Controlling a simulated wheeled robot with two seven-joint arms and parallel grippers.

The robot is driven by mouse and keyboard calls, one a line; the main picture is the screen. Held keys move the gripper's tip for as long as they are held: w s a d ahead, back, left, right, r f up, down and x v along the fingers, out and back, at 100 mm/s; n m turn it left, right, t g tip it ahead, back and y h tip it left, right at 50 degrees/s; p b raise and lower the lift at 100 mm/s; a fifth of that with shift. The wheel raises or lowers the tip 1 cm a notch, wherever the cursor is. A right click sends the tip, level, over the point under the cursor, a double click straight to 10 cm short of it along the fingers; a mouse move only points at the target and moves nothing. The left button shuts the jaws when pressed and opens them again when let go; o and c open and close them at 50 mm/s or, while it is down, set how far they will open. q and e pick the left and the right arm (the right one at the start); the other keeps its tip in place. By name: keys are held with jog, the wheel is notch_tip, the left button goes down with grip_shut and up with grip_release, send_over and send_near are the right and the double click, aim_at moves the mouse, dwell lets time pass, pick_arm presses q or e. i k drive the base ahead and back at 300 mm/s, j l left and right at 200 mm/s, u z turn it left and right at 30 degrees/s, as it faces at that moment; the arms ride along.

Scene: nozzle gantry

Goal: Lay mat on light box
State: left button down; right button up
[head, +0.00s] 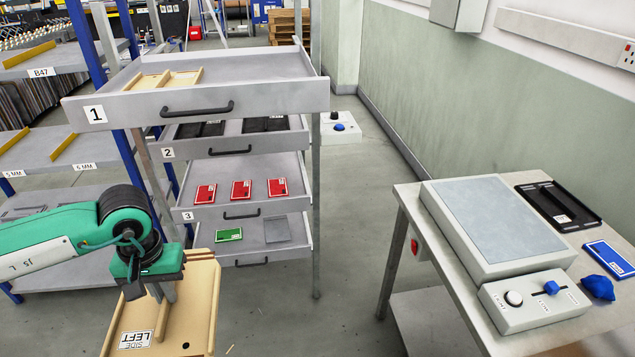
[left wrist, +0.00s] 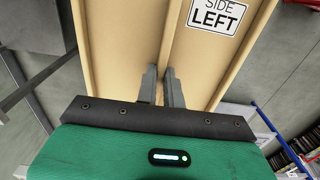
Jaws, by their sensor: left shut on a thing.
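The light box (head: 440,225) stands on the table at the right. It is a pale box with a flat grey-blue top; I cannot tell whether that top is a bare panel or a mat. No other thing shows clearly as the mat. My left gripper (head: 161,291) points down at the lower left, far from the light box. It is shut on a light wooden piece labelled SIDE LEFT (head: 201,300). In the left wrist view the two fingers (left wrist: 161,86) close on a raised strip of this wooden piece (left wrist: 120,45). My right gripper is not in view.
A drawer unit (head: 235,100) with open drawers holds red cards (head: 241,190), a green card (head: 229,236) and a grey flat square (head: 277,230). By the light box are a control box (head: 515,318), a black tray (head: 535,195), a blue card (head: 609,258) and a blue lump (head: 598,287). Floor between is clear.

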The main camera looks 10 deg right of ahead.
aim_at(493, 212)
jog(key=k+z, duration=0.2)
jog(key=z, duration=0.15)
jog(key=k+l+z, duration=0.1)
jog(key=z, duration=0.25)
jog(key=k+z, duration=0.1)
jog(key=z, duration=1.5)
jog(key=i+j+z, duration=0.2)
jog(key=j, duration=0.2)
jog(key=i+j+z, duration=0.2)
jog(key=j, duration=0.25)
jog(key=j+z, duration=0.25)
jog(key=j, duration=0.2)
jog(key=i+j, duration=0.1)
jog(key=j, duration=0.4)
jog(key=i+j, duration=0.1)
jog(key=j, duration=0.9)
jog(key=i+j, duration=0.15)
jog(key=j, duration=0.35)
